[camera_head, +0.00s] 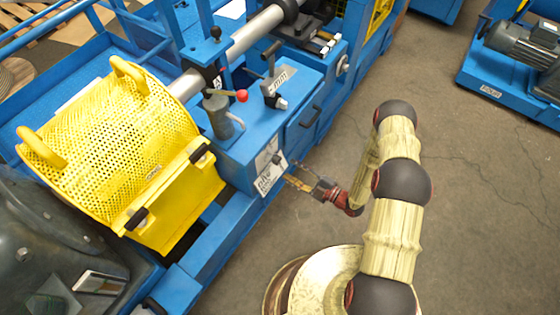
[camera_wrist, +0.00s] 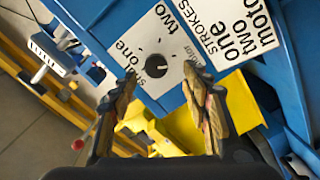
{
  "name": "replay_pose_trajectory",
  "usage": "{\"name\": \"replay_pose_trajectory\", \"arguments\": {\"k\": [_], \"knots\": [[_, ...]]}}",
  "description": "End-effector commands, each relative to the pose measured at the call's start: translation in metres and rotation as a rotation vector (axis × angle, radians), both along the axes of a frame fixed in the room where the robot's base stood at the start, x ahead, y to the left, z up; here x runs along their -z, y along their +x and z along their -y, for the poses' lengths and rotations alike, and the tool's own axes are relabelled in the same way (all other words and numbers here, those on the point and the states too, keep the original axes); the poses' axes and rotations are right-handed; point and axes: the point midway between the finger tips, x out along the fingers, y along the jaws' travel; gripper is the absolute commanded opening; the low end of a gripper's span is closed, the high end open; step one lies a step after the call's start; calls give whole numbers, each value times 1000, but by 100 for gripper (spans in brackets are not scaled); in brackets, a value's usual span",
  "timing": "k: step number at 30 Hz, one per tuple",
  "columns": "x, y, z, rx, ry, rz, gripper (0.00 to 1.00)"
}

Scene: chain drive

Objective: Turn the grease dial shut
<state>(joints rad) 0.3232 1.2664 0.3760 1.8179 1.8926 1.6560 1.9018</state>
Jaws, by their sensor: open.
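The grease dial (camera_wrist: 156,66) is a small round black knob on a white plate (camera_wrist: 140,45) marked "one" and "two" in the wrist view. I cannot tell which mark it points to. In the head view the plate (camera_head: 266,157) is on the front face of the blue cabinet, and the dial is too small to read. My gripper (camera_wrist: 159,72) is open, its two tan fingers on either side of the dial in the picture. In the head view my gripper (camera_head: 291,178) is just right of the cabinet face, apparently short of the dial and empty.
A second white card (camera_wrist: 232,28) reading "STROKES" is beside the dial plate. A yellow perforated guard (camera_head: 120,145) stands left of the blue cabinet (camera_head: 245,150). A red-knobbed lever (camera_head: 241,96) rises above it. The floor (camera_head: 480,200) to the right is open.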

Motion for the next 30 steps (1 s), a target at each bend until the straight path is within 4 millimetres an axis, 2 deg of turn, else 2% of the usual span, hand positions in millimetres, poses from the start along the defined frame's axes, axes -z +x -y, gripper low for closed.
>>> {"name": "replay_pose_trajectory", "arguments": {"k": [3, 8, 21, 30], "knots": [[-5, 2, 2, 12, 80, -73, 47], [-5, 5, -2, 10, 110, -111, 47], [-3, 39, -49, 5, 107, -109, 47], [-5, 50, -61, 9, 108, -110, 47]]}}
